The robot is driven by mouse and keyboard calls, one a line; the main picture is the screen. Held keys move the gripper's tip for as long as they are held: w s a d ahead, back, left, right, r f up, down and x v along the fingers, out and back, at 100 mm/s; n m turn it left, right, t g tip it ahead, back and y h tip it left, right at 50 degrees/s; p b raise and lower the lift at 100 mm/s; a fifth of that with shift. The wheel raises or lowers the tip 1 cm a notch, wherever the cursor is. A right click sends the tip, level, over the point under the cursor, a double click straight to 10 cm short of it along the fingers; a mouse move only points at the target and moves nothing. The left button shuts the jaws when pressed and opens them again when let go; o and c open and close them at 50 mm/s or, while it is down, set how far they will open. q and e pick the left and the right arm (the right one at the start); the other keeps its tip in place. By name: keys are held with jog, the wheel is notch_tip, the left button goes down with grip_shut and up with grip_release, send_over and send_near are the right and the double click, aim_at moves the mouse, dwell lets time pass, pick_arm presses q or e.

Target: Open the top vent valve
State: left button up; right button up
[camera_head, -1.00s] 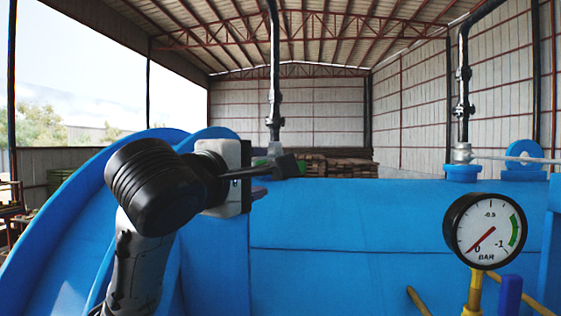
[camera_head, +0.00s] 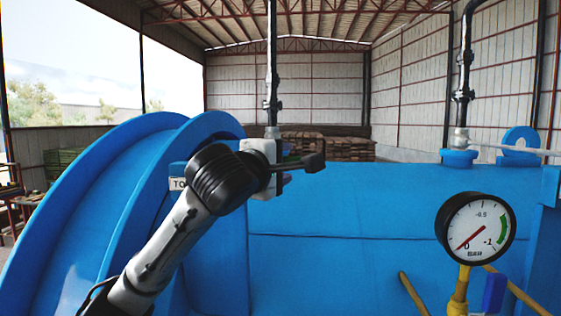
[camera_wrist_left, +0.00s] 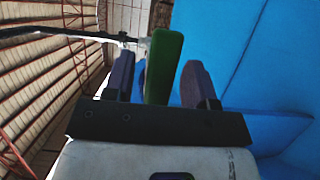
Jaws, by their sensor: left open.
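The vent valve's green handle (camera_wrist_left: 165,65) stands between the two dark fingers of my left gripper (camera_wrist_left: 158,82) in the left wrist view. The fingers are open, with a gap visible between the handle and the right finger. In the head view my left gripper (camera_head: 298,163) is at the top of the blue vessel (camera_head: 330,215), near the foot of a vertical vent pipe (camera_head: 272,85). Only a sliver of the green handle (camera_head: 291,157) shows there; the valve body is mostly hidden behind the gripper. My right gripper is not in view.
A round pressure gauge (camera_head: 475,230) stands at the front right, above yellow piping. A second pipe (camera_head: 463,95) rises at the right of the vessel. A large blue flange (camera_head: 95,215) curves up at the left. Brown stacks lie behind the vessel.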

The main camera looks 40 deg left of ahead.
pick_arm(q)
grip_shut()
dwell(0.3)
